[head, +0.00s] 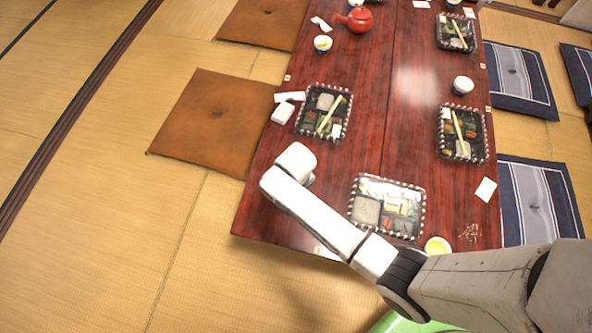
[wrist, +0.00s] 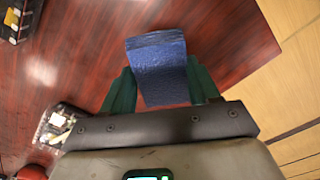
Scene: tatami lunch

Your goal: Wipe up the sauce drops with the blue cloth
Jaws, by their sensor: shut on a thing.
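The blue cloth (wrist: 158,52) is a thick folded block in the wrist view. My gripper (wrist: 160,72) is shut on it, one teal finger on each side, with the cloth in front of the dark red table (wrist: 232,25). I cannot tell whether the cloth touches the tabletop. I cannot make out sauce drops for certain. Thin brown marks (head: 469,233) lie near the right corner of the table, too small to identify.
A bento box (head: 418,190) sits right of my arm, with a yellow-filled cup (head: 437,246) nearby. A red teapot (head: 360,19) stands far back. Brown cushions (head: 205,115) lie left; striped cushions (head: 535,190) lie right.

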